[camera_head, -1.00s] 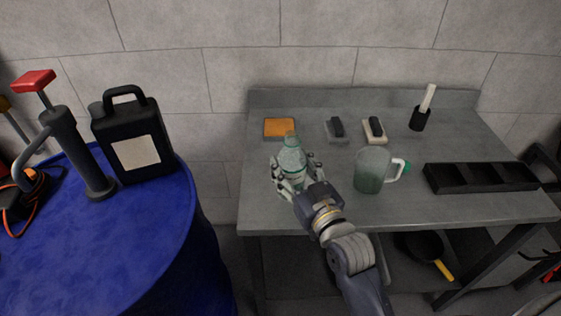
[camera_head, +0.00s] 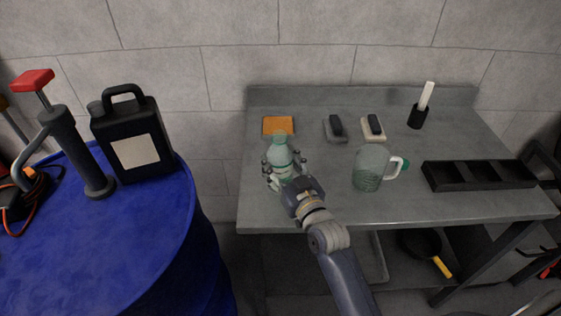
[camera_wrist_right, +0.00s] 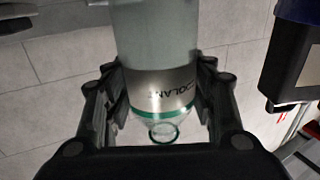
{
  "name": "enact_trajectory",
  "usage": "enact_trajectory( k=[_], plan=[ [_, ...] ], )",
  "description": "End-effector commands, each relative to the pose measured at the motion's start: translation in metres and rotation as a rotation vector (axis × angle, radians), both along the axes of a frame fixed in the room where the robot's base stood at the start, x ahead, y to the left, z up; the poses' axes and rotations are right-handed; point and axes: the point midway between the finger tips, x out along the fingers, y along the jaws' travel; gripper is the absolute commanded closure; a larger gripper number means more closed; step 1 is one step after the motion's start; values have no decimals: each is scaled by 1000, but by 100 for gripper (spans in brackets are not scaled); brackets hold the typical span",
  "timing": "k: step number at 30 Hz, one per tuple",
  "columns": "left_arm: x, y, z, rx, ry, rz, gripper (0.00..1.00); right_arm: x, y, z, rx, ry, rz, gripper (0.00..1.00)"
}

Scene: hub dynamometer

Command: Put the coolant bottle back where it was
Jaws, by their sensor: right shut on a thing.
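The coolant bottle (camera_head: 280,156) is clear green with a pale label. It is upright at the left part of the grey workbench (camera_head: 312,206). My right gripper (camera_head: 281,176) is shut on it, with the fingers around its body. In the right wrist view the bottle (camera_wrist_right: 158,60) stands between my two fingers (camera_wrist_right: 155,100), its label partly reading "COOLANT". I cannot tell whether the bottle's base touches the bench. My left gripper is not in view.
A clear jug (camera_head: 368,170) with a white handle stands right of the bottle. An orange sponge (camera_head: 278,125), two brushes (camera_head: 336,127) (camera_head: 373,127), a black cup (camera_head: 417,117) and a black tray (camera_head: 478,183) are on the bench. A blue drum (camera_head: 130,235) stands left with a black canister (camera_head: 128,135).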

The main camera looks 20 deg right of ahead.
Motion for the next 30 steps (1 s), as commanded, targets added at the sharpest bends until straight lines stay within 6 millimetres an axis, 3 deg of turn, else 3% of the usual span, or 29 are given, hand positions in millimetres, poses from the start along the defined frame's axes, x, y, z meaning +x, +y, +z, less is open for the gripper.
enact_trajectory(
  k=[3,4,6,19,23,30],
  plan=[
    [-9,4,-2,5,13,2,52,0,0,-4,0,0,0,76],
    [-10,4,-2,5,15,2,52,0,0,-3,0,0,0,44],
    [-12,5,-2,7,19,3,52,0,0,-3,0,0,0,29],
    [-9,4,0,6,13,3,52,-1,0,2,1,-1,0,29],
    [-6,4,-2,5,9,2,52,-16,-2,-2,0,2,0,29],
    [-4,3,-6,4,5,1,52,-62,-7,-2,-1,3,1,29]
  ],
)
